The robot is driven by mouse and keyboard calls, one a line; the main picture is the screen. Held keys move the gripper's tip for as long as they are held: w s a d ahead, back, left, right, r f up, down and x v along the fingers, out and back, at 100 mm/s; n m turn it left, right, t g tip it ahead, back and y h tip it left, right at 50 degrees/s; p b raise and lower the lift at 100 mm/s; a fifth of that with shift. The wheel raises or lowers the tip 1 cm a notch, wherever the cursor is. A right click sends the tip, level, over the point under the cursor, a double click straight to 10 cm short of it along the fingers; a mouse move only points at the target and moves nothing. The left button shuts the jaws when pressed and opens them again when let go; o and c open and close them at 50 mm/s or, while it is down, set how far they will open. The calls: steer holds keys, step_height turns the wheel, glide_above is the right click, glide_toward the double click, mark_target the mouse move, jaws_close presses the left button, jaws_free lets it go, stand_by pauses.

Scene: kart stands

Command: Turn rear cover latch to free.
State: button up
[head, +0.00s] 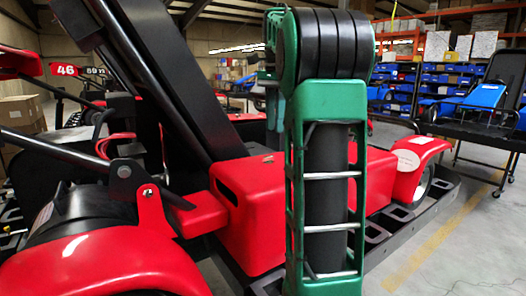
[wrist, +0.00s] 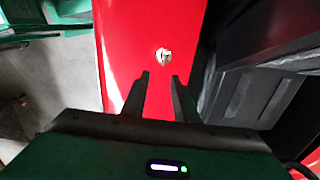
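The rear cover latch (wrist: 162,55) is a small, pale metal fitting on the red cover (wrist: 125,50) in the wrist view. My gripper (wrist: 160,78) has its two dark fingers apart with red surface showing between them. The latch appears just beyond the fingertips, roughly in line with the gap, and no contact shows. In the head view, a small fitting on top of the red cover (head: 250,215) may be the same latch, but it is too small to be sure. My green arm blocks part of that view, and my gripper cannot be made out there.
A black slanted seat or panel (head: 165,75) rises beside the cover. A black side rail (head: 420,205) runs along the kart at right. A second kart rests on a wheeled stand (head: 485,130). Shelves with blue bins (head: 400,80) stand behind. The floor (head: 465,250) at right is clear.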

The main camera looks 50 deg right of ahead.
steer(key=f, duration=0.3)
steer(key=a+f, duration=0.1)
steer(key=f, duration=0.2)
steer(key=w+f, duration=0.1)
steer(key=f, duration=0.2)
steer(key=shift+a+f, duration=0.15)
steer(key=shift+a, duration=0.1)
